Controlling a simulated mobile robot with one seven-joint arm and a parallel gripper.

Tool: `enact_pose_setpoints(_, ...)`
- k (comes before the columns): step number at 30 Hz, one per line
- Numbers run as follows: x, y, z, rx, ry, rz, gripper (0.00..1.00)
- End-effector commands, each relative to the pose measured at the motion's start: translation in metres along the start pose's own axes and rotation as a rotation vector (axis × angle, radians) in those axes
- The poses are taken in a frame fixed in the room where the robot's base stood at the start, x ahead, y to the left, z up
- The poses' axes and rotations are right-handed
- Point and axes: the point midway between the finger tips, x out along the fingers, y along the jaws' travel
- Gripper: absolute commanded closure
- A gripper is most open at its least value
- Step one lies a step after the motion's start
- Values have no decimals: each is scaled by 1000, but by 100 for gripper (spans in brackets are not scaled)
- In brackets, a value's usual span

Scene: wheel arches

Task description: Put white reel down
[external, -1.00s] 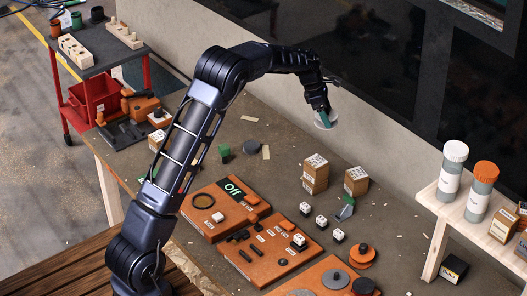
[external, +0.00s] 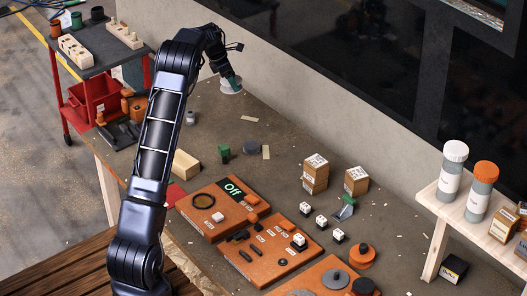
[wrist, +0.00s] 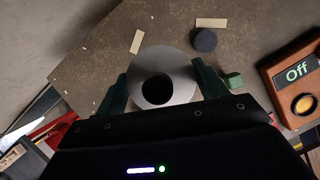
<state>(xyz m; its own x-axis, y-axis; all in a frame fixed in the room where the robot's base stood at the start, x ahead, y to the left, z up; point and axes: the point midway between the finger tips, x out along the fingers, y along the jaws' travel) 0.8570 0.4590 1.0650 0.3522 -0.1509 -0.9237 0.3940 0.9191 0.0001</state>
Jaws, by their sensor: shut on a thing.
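The white reel (wrist: 180,72) is a round pale disc with a dark centre hole, between the two green fingers of my gripper (wrist: 160,90) in the wrist view. My gripper (external: 231,84) is shut on it, and the reel (external: 231,89) shows as a pale rim under the fingers in the external view. It is over the far left part of the brown workbench (external: 290,135), near the wall. I cannot tell whether the reel touches the bench top.
A dark grey disc (external: 252,146), a green block (external: 223,153) and thin wooden strips (external: 266,152) lie nearby on the bench. An orange board with an "Off" sign (external: 215,208) is further forward. A red trolley (external: 90,75) stands left. The bench around the reel is mostly clear.

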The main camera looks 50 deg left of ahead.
Motion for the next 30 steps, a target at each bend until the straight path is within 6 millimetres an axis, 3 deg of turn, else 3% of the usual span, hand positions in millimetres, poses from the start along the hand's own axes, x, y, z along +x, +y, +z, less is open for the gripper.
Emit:
enact_pose_setpoints(5,4,8,-14,-12,0,4,51)
enact_pose_setpoints(24,124,8,-64,-14,1,3,51)
enact_pose_setpoints(30,141,8,-70,-11,0,5,51)
